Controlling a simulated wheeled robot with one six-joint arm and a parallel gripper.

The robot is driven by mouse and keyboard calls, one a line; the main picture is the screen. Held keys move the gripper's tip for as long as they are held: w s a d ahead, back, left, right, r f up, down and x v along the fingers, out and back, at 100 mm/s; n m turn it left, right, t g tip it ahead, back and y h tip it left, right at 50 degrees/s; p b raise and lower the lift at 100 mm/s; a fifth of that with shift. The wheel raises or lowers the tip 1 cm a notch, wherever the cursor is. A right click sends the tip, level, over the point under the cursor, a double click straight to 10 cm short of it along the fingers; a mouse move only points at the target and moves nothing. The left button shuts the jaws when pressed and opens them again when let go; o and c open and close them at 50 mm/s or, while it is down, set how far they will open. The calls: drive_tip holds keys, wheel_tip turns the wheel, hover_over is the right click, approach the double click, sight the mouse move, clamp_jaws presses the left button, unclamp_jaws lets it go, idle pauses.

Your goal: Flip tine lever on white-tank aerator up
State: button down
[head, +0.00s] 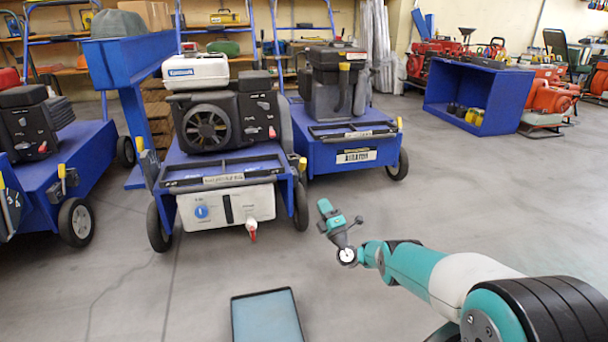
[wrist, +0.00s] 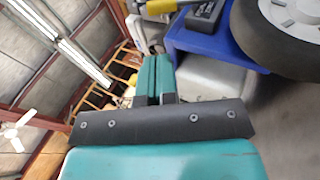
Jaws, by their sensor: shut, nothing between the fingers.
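The white-tank aerator is the blue machine in the middle of the head view, with a white tank (head: 196,72) on top of its black engine. One yellow-tipped lever (head: 302,163) stands at its right front edge and another (head: 140,146) at its left; I cannot tell from labels which is the tine lever. My gripper (head: 326,208) is in front and to the right of this aerator, apart from it. In the wrist view its teal fingers (wrist: 153,78) are together and empty. A yellow handle (wrist: 160,7) shows beyond them at the top edge, partly cut off.
A dark-tank aerator (head: 340,85) stands close behind on the right, another aerator (head: 35,130) at the left. A red-tipped valve (head: 252,233) hangs from the middle machine's white front box. A dark-rimmed flat panel (head: 267,318) is at the bottom.

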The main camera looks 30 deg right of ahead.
sight(303, 167)
drive_tip(key=b+x, duration=0.3)
drive_tip(key=x, duration=0.1)
drive_tip(key=b+x, duration=0.7)
drive_tip(key=x, duration=0.1)
drive_tip(key=shift+w+a+b, duration=0.25)
drive_tip(key=shift+w+b, duration=0.1)
drive_tip(key=shift+w+d+r, duration=0.1)
drive_tip(key=shift+w+r, duration=0.3)
drive_tip(key=shift+w, duration=0.05)
drive_tip(key=shift+r, duration=0.1)
